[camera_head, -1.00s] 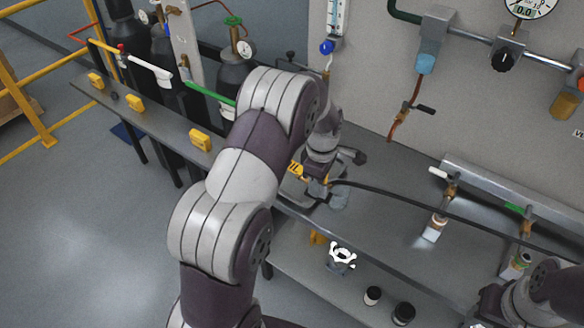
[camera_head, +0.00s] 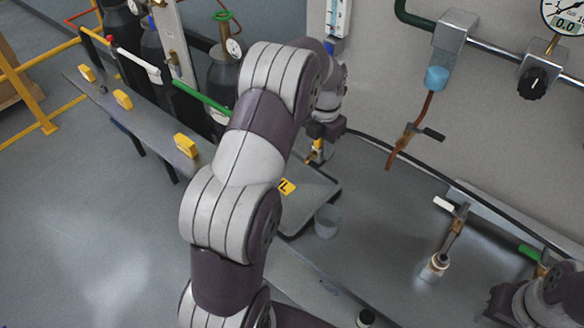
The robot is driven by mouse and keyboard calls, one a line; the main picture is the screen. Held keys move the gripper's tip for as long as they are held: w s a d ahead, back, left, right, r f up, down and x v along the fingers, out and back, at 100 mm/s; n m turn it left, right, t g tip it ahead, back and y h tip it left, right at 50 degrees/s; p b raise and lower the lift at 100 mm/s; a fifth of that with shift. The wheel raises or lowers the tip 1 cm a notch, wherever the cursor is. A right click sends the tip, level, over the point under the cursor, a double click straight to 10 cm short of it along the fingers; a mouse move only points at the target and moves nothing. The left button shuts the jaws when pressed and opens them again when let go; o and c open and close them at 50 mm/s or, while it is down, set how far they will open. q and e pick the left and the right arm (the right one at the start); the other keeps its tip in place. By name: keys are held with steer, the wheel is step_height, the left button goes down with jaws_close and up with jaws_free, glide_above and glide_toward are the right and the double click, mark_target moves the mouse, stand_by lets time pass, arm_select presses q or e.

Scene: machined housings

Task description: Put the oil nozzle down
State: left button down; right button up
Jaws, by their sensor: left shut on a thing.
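My left gripper (camera_head: 318,143) is at the back of the bench, near the wall, and is partly hidden by my own arm. It is shut on the oil nozzle (camera_head: 316,153), of which only a small brass-yellow part shows below the jaws. A black hose (camera_head: 385,147) runs from near the gripper to the right along the wall. Just below is a grey tray (camera_head: 322,186) with a yellow label (camera_head: 286,186), partly covered by my arm. The nozzle appears above the tray's back part; contact cannot be told.
A translucent cup (camera_head: 327,220) stands by the tray's front right corner. A valve with a white handle (camera_head: 444,204) and a pale-ended fitting (camera_head: 435,267) are to the right. A brown hose (camera_head: 411,130) hangs on the wall. Bench surface between cup and valve is clear.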

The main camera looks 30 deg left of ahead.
arm_select(q)
steer(key=s+a+f+p, duration=0.1)
steer(key=s+a+f, duration=0.1)
steer(key=a+f, duration=0.1)
steer(key=s+a+f+p, duration=0.1)
steer(key=s+a+f, duration=0.1)
steer(key=a+f, duration=0.1)
steer(key=s+a+f+p, duration=0.1)
steer(key=s+a+f, duration=0.2)
steer(key=f, duration=0.1)
steer(key=shift+a+p, duration=0.25)
steer(key=shift+p, duration=0.1)
steer(key=shift+f, duration=0.3)
steer(key=shift+w, duration=0.1)
steer(key=shift+f, duration=0.1)
steer(key=c, duration=0.8)
jaws_free()
